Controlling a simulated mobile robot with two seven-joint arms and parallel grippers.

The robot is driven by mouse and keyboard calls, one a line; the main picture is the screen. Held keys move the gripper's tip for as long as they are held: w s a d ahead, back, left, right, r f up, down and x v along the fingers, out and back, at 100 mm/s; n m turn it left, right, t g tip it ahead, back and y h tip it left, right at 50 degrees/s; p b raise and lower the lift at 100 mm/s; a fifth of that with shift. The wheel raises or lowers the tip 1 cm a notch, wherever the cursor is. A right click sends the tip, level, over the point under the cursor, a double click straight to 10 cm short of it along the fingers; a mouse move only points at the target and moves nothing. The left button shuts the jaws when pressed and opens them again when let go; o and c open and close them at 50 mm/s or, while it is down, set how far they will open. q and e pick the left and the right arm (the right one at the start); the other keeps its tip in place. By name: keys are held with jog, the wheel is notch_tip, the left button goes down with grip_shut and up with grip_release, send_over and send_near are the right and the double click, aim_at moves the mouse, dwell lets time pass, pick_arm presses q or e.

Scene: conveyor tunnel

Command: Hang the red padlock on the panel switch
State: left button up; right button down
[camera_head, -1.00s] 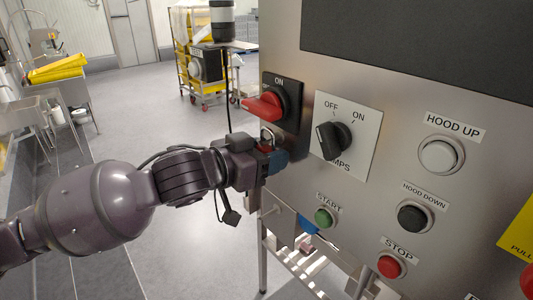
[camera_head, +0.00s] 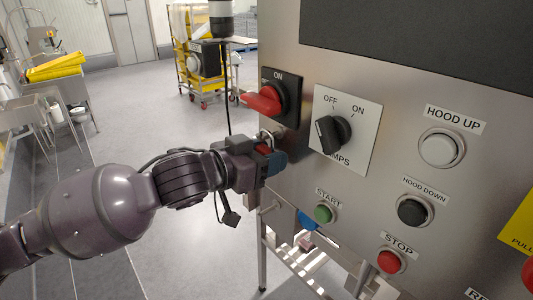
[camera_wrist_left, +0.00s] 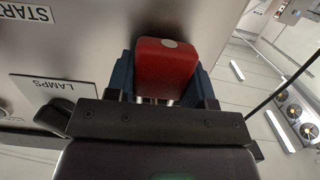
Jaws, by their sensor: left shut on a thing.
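The red padlock (camera_wrist_left: 166,66) sits between the blue fingers of my left gripper (camera_wrist_left: 165,85) in the left wrist view, and the gripper is shut on it. In the head view my left gripper (camera_head: 272,160) is just below the panel switch, and a small part of the padlock (camera_head: 264,148) shows red with its metal shackle upward. The panel switch (camera_head: 268,98) has a red handle on a black plate marked ON. The shackle's top is close under the switch plate; I cannot tell whether it touches. My right gripper is in neither view.
The steel panel also carries a black lamps knob (camera_head: 333,134), a white HOOD UP button (camera_head: 440,150), a green START button (camera_head: 324,213) and a red STOP button (camera_head: 390,261). A yellow cart (camera_head: 200,65) stands on the floor behind.

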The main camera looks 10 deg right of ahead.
pick_arm(q)
jog(key=shift+f, duration=0.15)
jog(key=o, duration=1.3)
jog(key=shift+o, duration=0.2)
jog(key=b+v, duration=0.1)
jog(key=v, duration=1)
jog(key=shift+b, duration=0.3)
